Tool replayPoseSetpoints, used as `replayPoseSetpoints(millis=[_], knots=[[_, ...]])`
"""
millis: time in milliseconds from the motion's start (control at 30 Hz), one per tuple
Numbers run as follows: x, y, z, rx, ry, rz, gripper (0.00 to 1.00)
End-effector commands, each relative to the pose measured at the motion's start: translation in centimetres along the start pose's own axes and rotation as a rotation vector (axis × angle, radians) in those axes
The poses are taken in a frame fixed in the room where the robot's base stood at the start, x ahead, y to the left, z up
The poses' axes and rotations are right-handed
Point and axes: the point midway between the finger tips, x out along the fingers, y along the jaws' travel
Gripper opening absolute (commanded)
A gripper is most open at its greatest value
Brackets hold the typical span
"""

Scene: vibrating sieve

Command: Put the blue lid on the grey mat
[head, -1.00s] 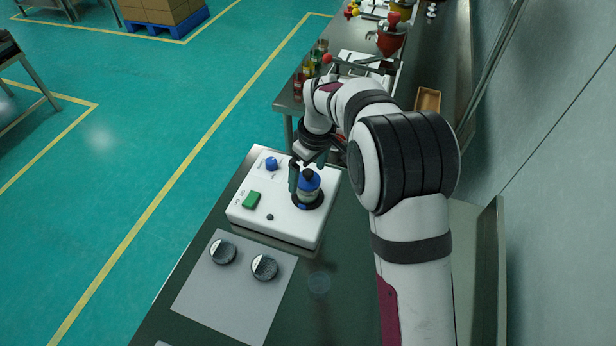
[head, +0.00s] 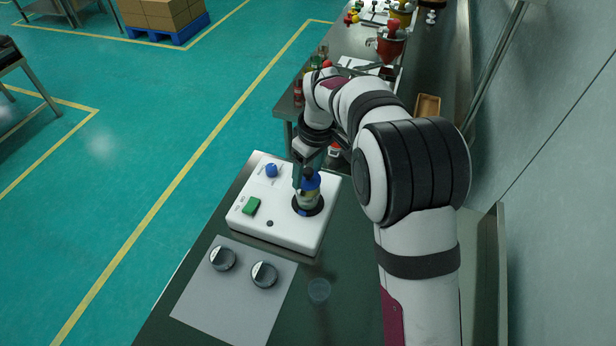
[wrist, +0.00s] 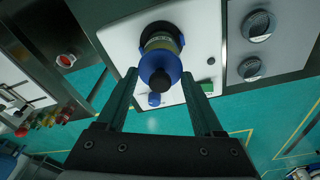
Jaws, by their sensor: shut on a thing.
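The blue lid (head: 312,182), with a black knob, is at the top of a small sieve stack (head: 309,196) on the white shaker machine (head: 280,232). My gripper (head: 305,180) is at the lid from above. In the wrist view the lid (wrist: 160,66) sits between the two green fingertips of my gripper (wrist: 160,78), which is shut on it. I cannot tell whether the lid still touches the stack. The grey mat (head: 225,310) lies on the dark bench in front of the machine, with two round metal dishes (head: 264,275) near its far edge.
The machine has a blue knob (head: 271,170) and a green switch (head: 251,206). A small clear round dish (head: 319,290) stands right of the mat. The mat's near half is bare. A second bench (head: 290,105) with bottles and a red funnel (head: 388,45) stands behind.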

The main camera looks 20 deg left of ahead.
Motion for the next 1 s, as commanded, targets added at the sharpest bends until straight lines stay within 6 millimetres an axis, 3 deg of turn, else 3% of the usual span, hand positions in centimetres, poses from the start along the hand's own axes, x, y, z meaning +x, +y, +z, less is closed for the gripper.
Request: replayPoseSetpoints(millis=[67, 400, 600, 833, 1000], knots=[[-1.6, 0.0, -0.3, -0.001, 0.004, 0.002, 0.05], [-7.4, 3.4, 6.3, 0.005, 0.002, 0.003, 0.05], [-9.6, 4.6, 8.8, 0.002, 0.001, 0.001, 0.05], [-9.6, 4.0, 9.2, -0.053, -0.003, -0.009, 0.05], [-7.4, -0.5, 8.9, -0.345, -0.016, -0.05, 0.05]])
